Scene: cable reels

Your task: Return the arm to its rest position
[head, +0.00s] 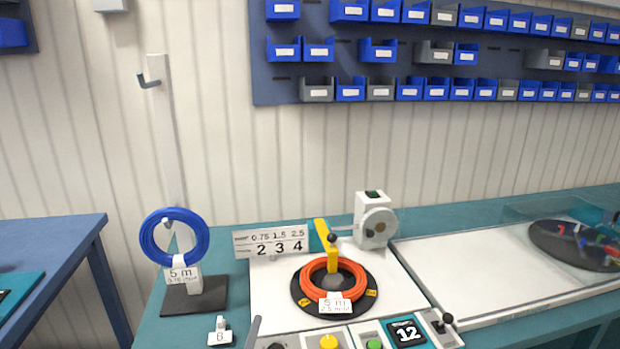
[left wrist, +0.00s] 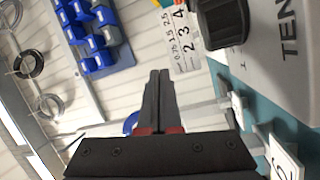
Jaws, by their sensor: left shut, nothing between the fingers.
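The rest of the left arm is outside the head view. My right gripper is in neither view.
An orange cable coil (head: 315,284) lies on a black turntable under a yellow arm (head: 324,240). A blue coil (head: 155,239) hangs on a stand at left. A white crank unit (head: 374,222) stands behind. Blue bins (head: 350,92) line the wall.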

